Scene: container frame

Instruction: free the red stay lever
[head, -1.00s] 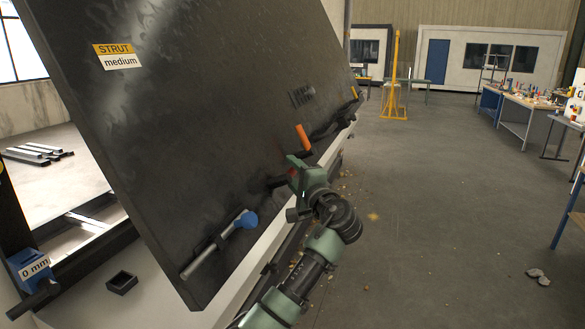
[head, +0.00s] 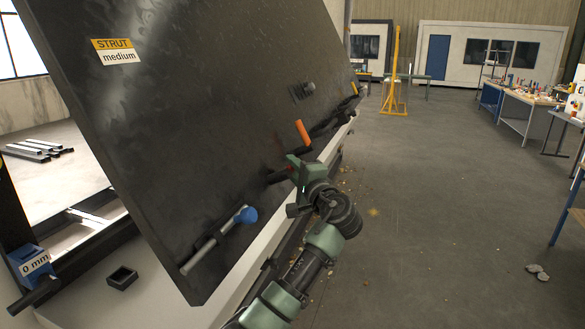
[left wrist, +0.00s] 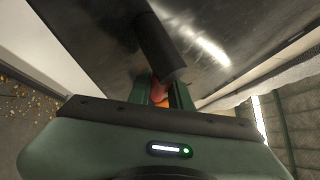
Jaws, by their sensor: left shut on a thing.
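The red stay lever (left wrist: 158,89) shows as a small red patch between the finger pads of my left gripper in the left wrist view, under a dark cylinder. In the head view my left gripper (head: 294,169) is at the lower edge of the big dark tilted panel (head: 190,130), and it mostly hides the lever. The gripper is shut on the red stay lever. My right gripper is not in view.
An orange handle (head: 302,133) sits on the panel just beyond my gripper. A blue-ended rod (head: 245,215) lies nearer along the edge. A blue block labelled 0 mm (head: 29,262) and a small black open box (head: 122,278) are lower left.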

